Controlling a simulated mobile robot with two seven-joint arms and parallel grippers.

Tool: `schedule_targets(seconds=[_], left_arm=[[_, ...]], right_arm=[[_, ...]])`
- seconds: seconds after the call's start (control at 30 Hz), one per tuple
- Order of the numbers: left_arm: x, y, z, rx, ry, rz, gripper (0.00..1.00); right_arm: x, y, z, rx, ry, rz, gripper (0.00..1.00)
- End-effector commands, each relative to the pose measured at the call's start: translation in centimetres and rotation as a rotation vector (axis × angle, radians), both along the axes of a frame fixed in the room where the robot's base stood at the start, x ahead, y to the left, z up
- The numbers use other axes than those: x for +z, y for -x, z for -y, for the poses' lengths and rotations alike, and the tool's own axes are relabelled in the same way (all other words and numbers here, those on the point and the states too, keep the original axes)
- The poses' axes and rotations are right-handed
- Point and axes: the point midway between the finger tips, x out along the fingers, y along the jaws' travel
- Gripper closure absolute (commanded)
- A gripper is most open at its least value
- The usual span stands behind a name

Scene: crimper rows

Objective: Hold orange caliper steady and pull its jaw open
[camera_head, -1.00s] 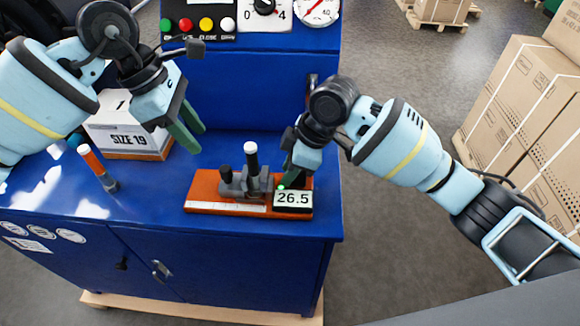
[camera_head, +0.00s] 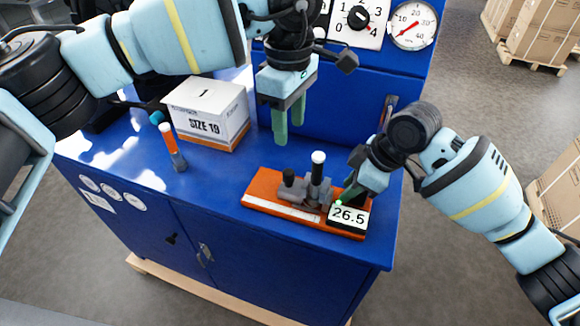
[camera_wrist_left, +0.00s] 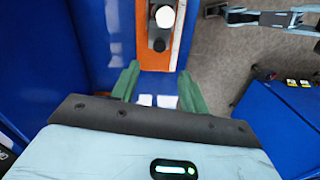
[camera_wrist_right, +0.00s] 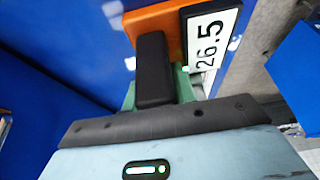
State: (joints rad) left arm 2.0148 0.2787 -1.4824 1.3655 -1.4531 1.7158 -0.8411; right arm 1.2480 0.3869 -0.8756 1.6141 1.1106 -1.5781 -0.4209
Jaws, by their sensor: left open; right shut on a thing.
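The orange caliper (camera_head: 262,197) lies flat on the blue bench, its display (camera_head: 348,217) reading 26.5. A white-topped post (camera_head: 318,172) and a shorter black knob (camera_head: 289,177) stand on it. My right gripper (camera_head: 350,192) is shut on a black block (camera_wrist_right: 153,70) of the caliper beside the display; the fingertips are partly hidden. My left gripper (camera_head: 288,128) is open and empty, fingers pointing down, above and behind the caliper. In the left wrist view, the caliper's orange base (camera_wrist_left: 153,60) and its white-topped post (camera_wrist_left: 165,16) appear beyond the open fingers (camera_wrist_left: 160,88).
A white "SIZE 19" box (camera_head: 208,112) and an orange-and-grey upright tool (camera_head: 172,148) stand left of the caliper on the bench (camera_head: 215,180). A blue panel with dial (camera_head: 358,17) and gauge (camera_head: 412,26) rises behind. Bench space between box and caliper is clear.

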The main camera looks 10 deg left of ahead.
Motion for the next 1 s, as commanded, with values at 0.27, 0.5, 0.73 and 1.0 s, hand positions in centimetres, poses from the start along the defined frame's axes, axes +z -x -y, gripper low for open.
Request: schedule_targets(seconds=[0.27,0.5,0.73,1.0], left_arm=[[0.2,-0.1,0.0,-0.013,-0.023,0.005,0.55],[-2.1,0.0,0.0,-0.013,-0.024,0.002,0.55],[-6.3,0.2,-0.1,-0.011,-0.024,0.002,0.55],[-10.3,0.3,-0.1,-0.011,-0.023,0.004,0.55]], right_arm=[[0.1,0.0,0.0,0.0,-0.002,0.001,1.0],[0.1,0.0,0.0,0.0,-0.002,0.001,1.0],[0.2,-0.1,0.0,-0.002,-0.002,0.002,1.0],[0.2,-0.1,0.0,-0.002,-0.002,0.002,1.0]])
